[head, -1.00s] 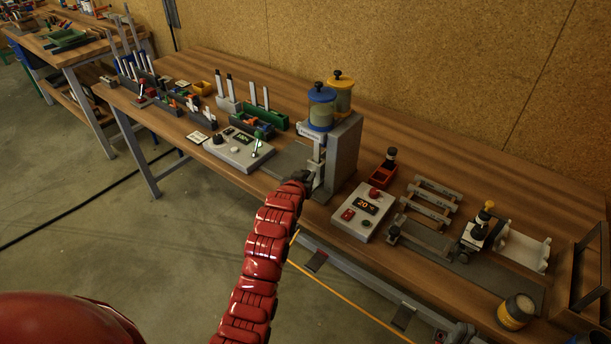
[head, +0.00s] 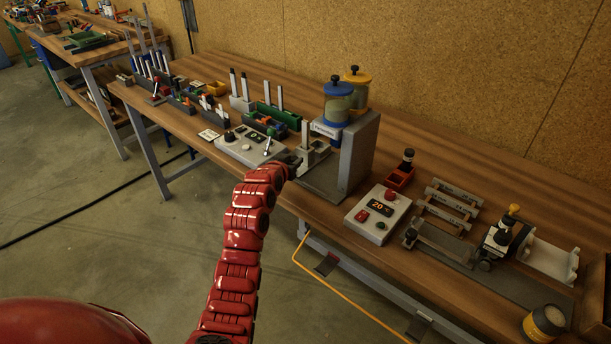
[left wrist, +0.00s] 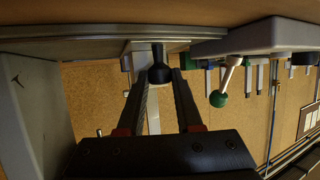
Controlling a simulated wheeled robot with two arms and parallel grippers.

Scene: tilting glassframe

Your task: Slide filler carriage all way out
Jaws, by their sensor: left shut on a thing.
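The filler station stands at the middle of the bench, with a grey tower (head: 358,155) carrying a blue-lidded jar (head: 338,102) and a yellow-lidded jar (head: 356,88). Its grey upright carriage (head: 306,140) sits left of the tower, at the left part of the dark base plate (head: 322,182). Bare plate shows between carriage and tower. My left gripper (head: 293,168) is at the carriage's front. In the left wrist view, the fingers (left wrist: 160,85) are shut on the carriage's black knob (left wrist: 160,72). My right gripper is out of view.
A control box with a lever (head: 250,146) stands close to the left of the carriage. A second control box (head: 378,213) with a red-lit display is right of the tower. Several racks and bins (head: 200,105) fill the back left.

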